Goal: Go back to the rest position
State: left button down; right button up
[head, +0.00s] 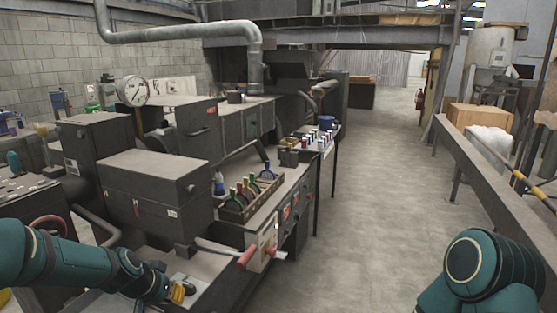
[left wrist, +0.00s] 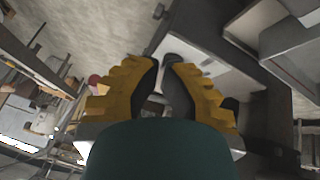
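My left arm comes in from the left in the head view, and its yellow gripper (head: 183,291) is low over the front of the dark workbench. In the left wrist view the two yellow fingers (left wrist: 163,66) curve inward and their dark tips nearly meet, with only a thin gap between them. I see nothing held there. My right arm shows as a teal link at the lower right of the head view. Its gripper is outside the view.
A machine with a red-handled lever (head: 247,257) stands just right of my left gripper. A wooden rack (head: 236,211) holds several coloured-handled tools. A bench with small coloured items (head: 312,143) is farther back. A grey rail (head: 490,190) runs along the right. The aisle floor (head: 375,200) is clear.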

pick_arm(q)
jog(key=s+d+f+n+g, duration=0.1)
jog(key=s+d+f, duration=0.3)
jog(key=f, duration=0.3)
jog(key=s+d+f+g, duration=0.1)
jog(key=s+d+f, duration=0.4)
jog(key=f, duration=0.3)
jog(key=s+d+f+n+g, duration=0.1)
jog(key=s+d+f, duration=0.2)
jog(key=s, duration=0.3)
jog(key=s+d+f+g, duration=0.1)
jog(key=s+d+f, duration=0.2)
jog(key=s, duration=0.3)
jog(key=shift+s+d+f+n+h, duration=0.3)
jog(key=shift+d+n, duration=0.1)
jog(key=shift+d, duration=0.2)
